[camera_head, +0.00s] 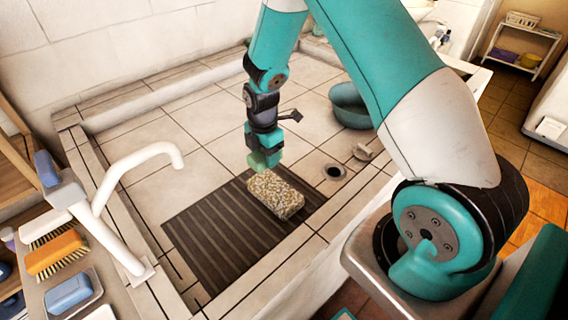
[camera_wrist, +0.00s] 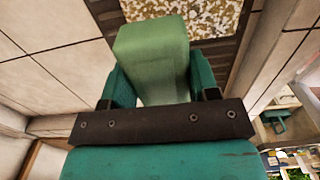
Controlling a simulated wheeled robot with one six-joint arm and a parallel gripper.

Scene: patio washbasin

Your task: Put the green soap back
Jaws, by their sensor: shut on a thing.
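The green soap (camera_wrist: 153,60) is a pale green block held between the two fingers of my gripper (camera_wrist: 165,85) in the wrist view. In the head view the soap (camera_head: 262,160) shows at the lower end of my gripper (camera_head: 264,150), partly covered by the fingers. It is held over the washbasin, close to the far edge of the dark ribbed mat (camera_head: 215,245) and just behind a speckled sponge-like block (camera_head: 275,194). I cannot tell how high it is above the basin floor.
A white tap (camera_head: 120,180) rises at the left. A teal bowl (camera_head: 350,105) and a drain hole (camera_head: 335,172) lie right of my gripper.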

